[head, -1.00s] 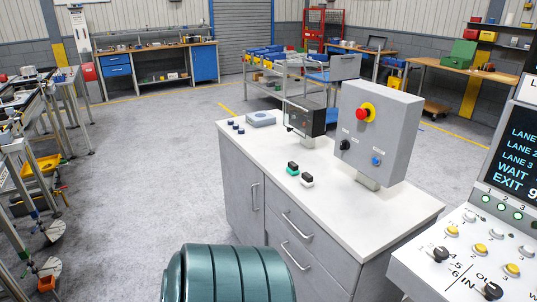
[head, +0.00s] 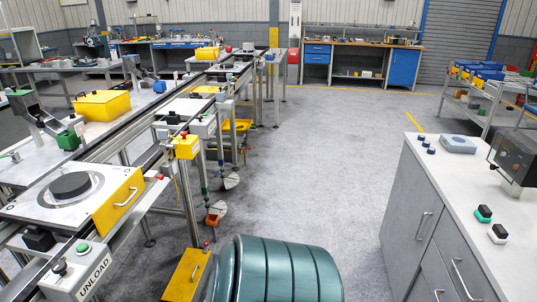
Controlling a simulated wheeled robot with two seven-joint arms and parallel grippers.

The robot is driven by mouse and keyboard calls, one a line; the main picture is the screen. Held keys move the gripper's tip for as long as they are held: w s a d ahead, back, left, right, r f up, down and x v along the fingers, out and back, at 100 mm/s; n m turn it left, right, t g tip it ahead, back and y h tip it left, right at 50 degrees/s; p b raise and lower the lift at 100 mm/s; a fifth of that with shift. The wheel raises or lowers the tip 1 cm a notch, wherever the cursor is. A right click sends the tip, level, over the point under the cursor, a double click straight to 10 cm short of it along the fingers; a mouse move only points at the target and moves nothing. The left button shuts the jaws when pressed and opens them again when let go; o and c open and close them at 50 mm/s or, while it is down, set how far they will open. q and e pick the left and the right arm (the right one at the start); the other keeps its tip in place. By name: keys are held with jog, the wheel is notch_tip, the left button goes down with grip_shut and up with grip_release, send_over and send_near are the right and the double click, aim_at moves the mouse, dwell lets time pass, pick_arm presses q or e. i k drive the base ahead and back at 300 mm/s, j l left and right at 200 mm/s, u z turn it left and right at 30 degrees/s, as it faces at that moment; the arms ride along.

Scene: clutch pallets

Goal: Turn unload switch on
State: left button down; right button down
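The light grey control box labelled UNLOAD (head: 94,279) is at the lower left of the head view, on the near end of the conveyor line. On its top are a dark switch with a light-coloured tip (head: 60,269) and a green button (head: 82,247). The switch's on or off position is too small to tell. Just behind the box is a station with a black disc (head: 70,185) on a white plate and a yellow front panel (head: 118,201) with a handle. Neither of my grippers is in view.
The conveyor line with yellow boxes (head: 102,105) runs away along the left. A grey cabinet with a white top (head: 448,170) stands at the right. Open grey floor (head: 310,160) lies between them. A workbench (head: 362,45) stands at the back.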

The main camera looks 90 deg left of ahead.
aim_at(59, 267)
jog(key=u, duration=4.2)
